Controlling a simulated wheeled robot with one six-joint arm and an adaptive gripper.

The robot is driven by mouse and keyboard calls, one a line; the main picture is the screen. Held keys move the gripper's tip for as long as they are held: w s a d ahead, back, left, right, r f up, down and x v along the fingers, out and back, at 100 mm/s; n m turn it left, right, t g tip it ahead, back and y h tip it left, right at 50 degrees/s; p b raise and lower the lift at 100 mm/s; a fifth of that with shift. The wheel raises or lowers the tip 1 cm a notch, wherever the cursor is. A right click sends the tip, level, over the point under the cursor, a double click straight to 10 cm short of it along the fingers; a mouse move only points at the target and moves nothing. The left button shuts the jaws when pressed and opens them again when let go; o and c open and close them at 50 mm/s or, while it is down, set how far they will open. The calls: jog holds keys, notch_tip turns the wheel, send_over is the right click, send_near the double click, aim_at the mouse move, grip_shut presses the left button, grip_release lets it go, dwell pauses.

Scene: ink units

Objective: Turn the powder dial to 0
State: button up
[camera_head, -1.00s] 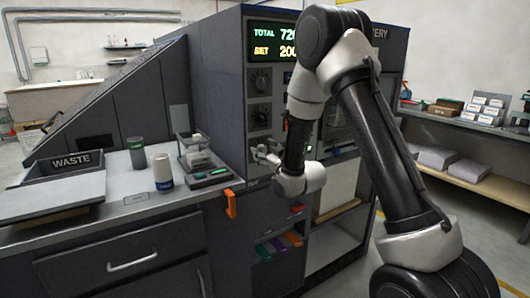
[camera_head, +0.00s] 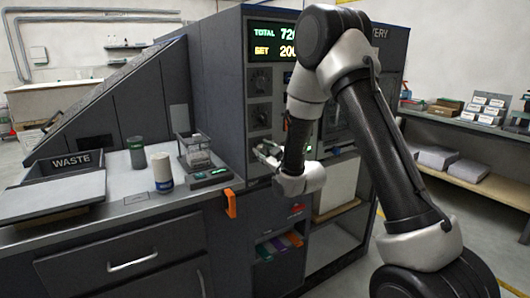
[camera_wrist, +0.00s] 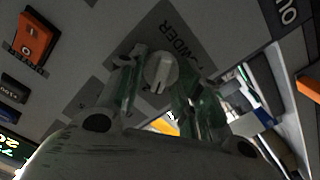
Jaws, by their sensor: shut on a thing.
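The powder dial (camera_wrist: 161,72) is a pale round knob on the dark machine's front panel, with the word POWDER printed beside it in the wrist view. My gripper (camera_wrist: 160,88) has one finger on each side of the dial and is shut on it. A dark slot or mark shows on the dial's lower edge in this view, but I cannot read which number it points at. In the head view my gripper (camera_head: 267,152) is at the panel below the dark knobs, and it and my arm hide the dial.
The lit display (camera_head: 273,41) stands above two dark knobs (camera_head: 260,98). An orange switch (camera_wrist: 34,40) is on the panel near the dial.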

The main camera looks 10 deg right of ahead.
jog(key=n, duration=0.4)
jog(key=shift+a+n, duration=0.1)
jog(key=shift+n, duration=0.2)
jog(key=shift+f+n, duration=0.1)
jog(key=shift+n, duration=1.9)
jog(key=o, duration=1)
jog(key=v, duration=0.7)
jog(key=shift+s, duration=0.3)
